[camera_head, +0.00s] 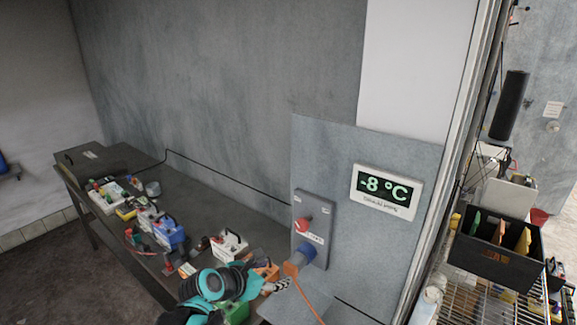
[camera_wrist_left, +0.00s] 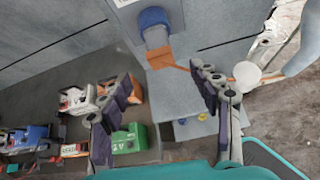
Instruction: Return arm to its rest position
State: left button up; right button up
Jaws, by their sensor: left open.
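My left arm comes in at the bottom of the head view, with teal and black links. Its gripper (camera_head: 276,286) is over the right end of the workbench, below the grey wall socket box (camera_head: 312,232). In the left wrist view the two dark padded fingers of the left gripper (camera_wrist_left: 165,95) stand wide apart with nothing between them. Past the fingers, a blue plug with an orange end (camera_wrist_left: 157,52) sits at the socket box, apart from the fingers. The plug also shows in the head view (camera_head: 304,254). My right gripper is not in view.
The workbench (camera_head: 190,205) along the wall carries several battery-like boxes, including a green one (camera_wrist_left: 128,140) near the gripper. A display (camera_head: 386,191) reads -8 °C. A wire rack with a black bin (camera_head: 496,262) stands at the right. Floor at the left is clear.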

pick_arm(q)
jog(key=s+a+f+m+y+b, duration=0.2)
jog(key=s+a+f+m+b, duration=0.2)
jog(key=m, duration=0.5)
jog(key=s+a+f+m+g+y+b, duration=0.1)
jog(key=s+a+f+m+y+b, duration=0.1)
jog(key=s+a+f+m+b, duration=0.2)
jog(key=s+a+f+m+g+y+b, duration=0.1)
jog(key=s+a+f+m+b, duration=0.3)
jog(key=s+f+m+b, duration=0.5)
jog(key=s+f+m+y, duration=0.1)
jog(key=s+f+m, duration=0.2)
jog(key=f+m, duration=0.1)
jog(key=shift+s+a+f+m, duration=0.2)
jog(key=shift+f+m, duration=0.1)
jog(key=shift+m, duration=0.6)
